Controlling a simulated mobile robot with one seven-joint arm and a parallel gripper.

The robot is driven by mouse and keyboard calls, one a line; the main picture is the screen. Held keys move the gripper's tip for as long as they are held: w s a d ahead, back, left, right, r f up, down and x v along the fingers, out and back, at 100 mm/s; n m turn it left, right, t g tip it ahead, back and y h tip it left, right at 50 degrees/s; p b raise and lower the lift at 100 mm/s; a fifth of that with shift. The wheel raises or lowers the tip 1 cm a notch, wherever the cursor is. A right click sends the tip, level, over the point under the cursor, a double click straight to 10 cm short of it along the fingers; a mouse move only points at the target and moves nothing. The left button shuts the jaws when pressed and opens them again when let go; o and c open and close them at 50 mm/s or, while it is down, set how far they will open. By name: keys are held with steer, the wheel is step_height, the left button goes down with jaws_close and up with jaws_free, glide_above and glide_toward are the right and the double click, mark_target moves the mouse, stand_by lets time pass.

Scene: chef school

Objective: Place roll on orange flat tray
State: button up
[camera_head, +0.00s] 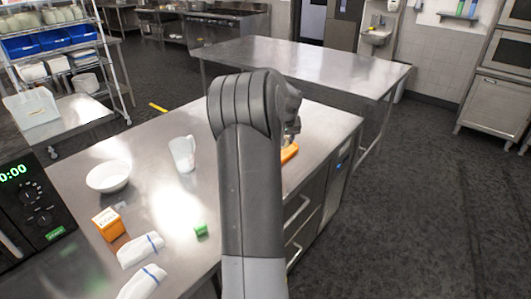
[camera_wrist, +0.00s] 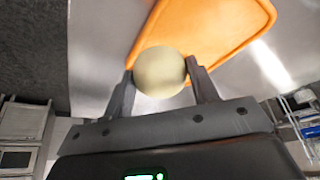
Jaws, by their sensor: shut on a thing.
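The roll (camera_wrist: 159,72) is a pale, round thing held between the two fingers of my gripper (camera_wrist: 161,80) in the wrist view. My gripper is shut on it. The orange flat tray (camera_wrist: 215,27) lies on the steel table just past the roll, and the roll overlaps its near edge in this view. I cannot tell the height of the roll above the tray. In the head view only a small part of the orange tray (camera_head: 289,153) shows at the table's right side. My arm hides the rest of it, and hides the roll.
A black appliance (camera_head: 36,205) is at the left. Another table (camera_head: 310,60) behind is bare.

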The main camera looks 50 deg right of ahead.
steer(key=w+f, duration=0.1)
steer(key=w, duration=0.1)
steer(key=w+f, duration=0.1)
steer(key=w, duration=0.1)
steer(key=w+a+f, duration=0.1)
steer(key=w+f, duration=0.1)
steer(key=shift+w+a, duration=0.1)
steer(key=shift+w, duration=0.05)
steer(key=shift+f, duration=1.9)
steer(key=shift+f, duration=0.15)
steer(key=o, duration=1)
steer(key=shift+c, duration=0.2)
steer(key=v, duration=1.2)
steer(key=shift+r, duration=0.2)
